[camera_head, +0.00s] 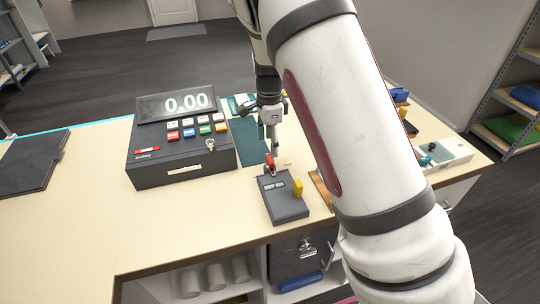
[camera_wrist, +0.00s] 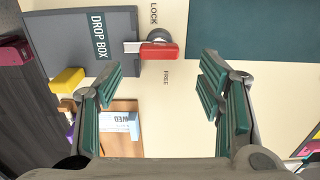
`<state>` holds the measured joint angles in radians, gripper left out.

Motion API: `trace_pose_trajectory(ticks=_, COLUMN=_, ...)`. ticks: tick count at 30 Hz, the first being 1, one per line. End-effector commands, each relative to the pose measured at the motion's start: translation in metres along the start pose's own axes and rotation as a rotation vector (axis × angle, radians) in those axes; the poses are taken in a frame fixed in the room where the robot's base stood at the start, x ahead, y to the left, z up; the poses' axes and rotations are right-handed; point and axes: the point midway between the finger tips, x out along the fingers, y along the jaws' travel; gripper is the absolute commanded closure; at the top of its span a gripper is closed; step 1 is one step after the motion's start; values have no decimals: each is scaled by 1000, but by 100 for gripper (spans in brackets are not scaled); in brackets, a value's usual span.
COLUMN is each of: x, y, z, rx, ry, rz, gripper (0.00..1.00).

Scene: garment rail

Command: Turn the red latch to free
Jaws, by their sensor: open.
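The red latch (camera_head: 270,163) stands at the back edge of the dark grey drop box on the counter. In the wrist view, the red latch (camera_wrist: 160,51) has a grey round pivot, and a pale metal bar reaches left from it towards the drop box (camera_wrist: 85,22). My gripper (camera_head: 271,140) is above the latch, pointing down. Its green-padded fingers (camera_wrist: 165,75) are open and empty, with the latch beyond them, apparently untouched.
A black cash register (camera_head: 180,172) stands left of the drop box. A yellow block (camera_wrist: 67,80) is on the box's near side. A dark green mat (camera_wrist: 250,30) lies near the latch. A white device (camera_head: 445,155) is at the right. The counter's left front is clear.

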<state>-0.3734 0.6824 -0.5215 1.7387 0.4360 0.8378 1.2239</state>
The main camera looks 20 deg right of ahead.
Motion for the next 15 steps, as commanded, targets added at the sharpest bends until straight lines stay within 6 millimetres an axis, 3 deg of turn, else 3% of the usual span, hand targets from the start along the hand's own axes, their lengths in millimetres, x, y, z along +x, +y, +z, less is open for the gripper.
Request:
trace_pose_trajectory(ticks=6, x=38, y=2, z=-1, rx=0, ry=1, rz=4, gripper=38)
trace_pose_trajectory(ticks=15, x=60, y=0, z=0, rx=0, ry=0, rz=1, gripper=38)
